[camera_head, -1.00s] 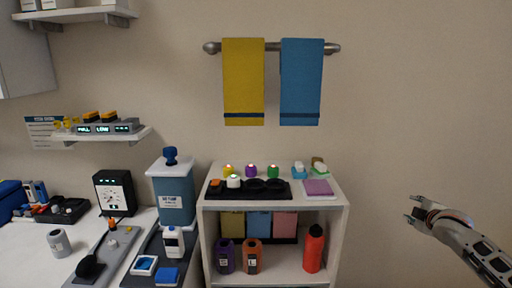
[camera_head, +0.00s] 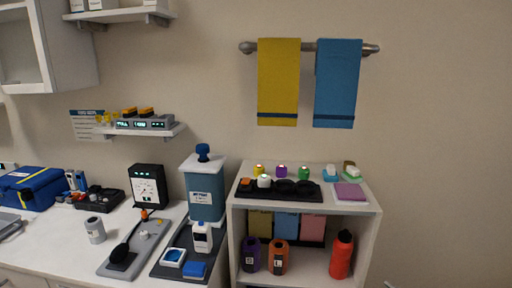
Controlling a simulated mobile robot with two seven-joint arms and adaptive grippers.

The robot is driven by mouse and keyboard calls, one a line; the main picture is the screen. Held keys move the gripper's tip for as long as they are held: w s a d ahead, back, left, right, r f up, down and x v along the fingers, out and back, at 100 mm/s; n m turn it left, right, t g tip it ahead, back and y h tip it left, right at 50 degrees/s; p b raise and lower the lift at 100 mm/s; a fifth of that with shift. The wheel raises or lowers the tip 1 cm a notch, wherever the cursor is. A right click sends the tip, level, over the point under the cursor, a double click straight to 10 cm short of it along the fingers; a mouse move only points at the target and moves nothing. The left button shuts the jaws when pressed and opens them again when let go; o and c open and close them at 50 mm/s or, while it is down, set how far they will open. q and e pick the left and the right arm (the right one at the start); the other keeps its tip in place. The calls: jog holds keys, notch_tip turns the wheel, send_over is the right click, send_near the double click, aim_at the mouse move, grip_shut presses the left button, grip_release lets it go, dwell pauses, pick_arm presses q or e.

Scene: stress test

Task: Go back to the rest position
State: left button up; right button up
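My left gripper is not in the head view. At the bottom edge, right of the white shelf unit, only a small grey tip (camera_head: 389,284) shows, which looks like part of my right gripper. The rest of it is out of frame, so whether it is open or shut does not show. Nothing held by either gripper can be seen.
The white shelf unit (camera_head: 375,207) holds bottles, including a red one (camera_head: 341,255), and a black tray. A white counter (camera_head: 60,255) with a blue dispenser (camera_head: 206,190) and a blue case (camera_head: 32,188) stands left. Yellow (camera_head: 279,80) and blue (camera_head: 337,80) towels hang above. The right side is bare wall.

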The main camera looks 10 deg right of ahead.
jog(key=s+a+f+m+g+y, duration=0.1)
jog(key=s+a+f, duration=0.4)
jog(key=s+a, duration=0.6)
jog(key=s+a+f+m+g+y, duration=0.2)
jog(key=s+a+f, duration=0.4)
jog(key=s+a, duration=0.6)
jog(key=shift+a+f+m, duration=0.25)
jog(key=shift+a+m, duration=0.05)
jog(key=shift+a, duration=0.25)
